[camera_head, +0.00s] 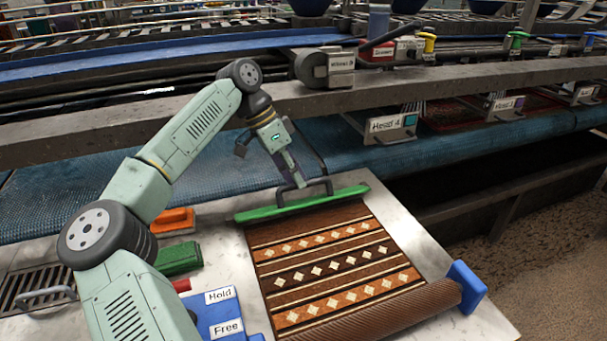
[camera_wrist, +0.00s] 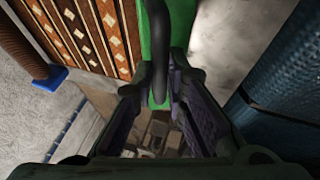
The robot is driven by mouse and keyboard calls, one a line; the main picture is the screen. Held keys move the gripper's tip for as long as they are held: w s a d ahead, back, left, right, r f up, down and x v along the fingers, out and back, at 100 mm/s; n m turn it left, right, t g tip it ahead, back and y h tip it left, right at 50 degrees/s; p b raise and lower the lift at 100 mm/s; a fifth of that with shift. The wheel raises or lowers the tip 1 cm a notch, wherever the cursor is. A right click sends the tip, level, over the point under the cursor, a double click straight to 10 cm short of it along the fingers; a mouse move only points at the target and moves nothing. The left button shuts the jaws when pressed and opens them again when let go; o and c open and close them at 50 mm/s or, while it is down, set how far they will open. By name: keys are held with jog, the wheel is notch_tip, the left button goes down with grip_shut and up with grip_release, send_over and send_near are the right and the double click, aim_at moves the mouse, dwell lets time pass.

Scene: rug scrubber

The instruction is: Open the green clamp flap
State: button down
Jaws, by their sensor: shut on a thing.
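The green clamp flap (camera_head: 325,202) is a long green bar with a dark handle (camera_head: 304,193). It lies along the far edge of the patterned rug (camera_head: 335,262), on the metal table (camera_head: 228,253). My gripper (camera_head: 297,182) reaches down to the handle from above and is shut on it near its left part. In the wrist view the dark handle (camera_wrist: 160,70) runs between the two fingers, with the green flap (camera_wrist: 153,25) beneath it. The fingers partly hide the handle and the flap there.
A blue stop (camera_head: 467,286) stands at the rug's right, by its rolled near edge. Orange (camera_head: 173,221) and green (camera_head: 179,259) blocks lie at the left, near a blue panel labelled Hold and Free (camera_head: 222,312). A blue conveyor (camera_head: 365,150) and a metal beam (camera_head: 420,82) run behind.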

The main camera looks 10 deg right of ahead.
jog(key=shift+w+a+r+g+h, duration=0.15)
jog(key=shift+w+g+h, duration=0.15)
jog(key=shift+w+g, duration=0.45)
jog(key=c, duration=1.6)
grip_release()
jog(key=v, duration=0.7)
jog(key=shift+w+a+r, duration=0.1)
jog(key=shift+a, duration=0.05)
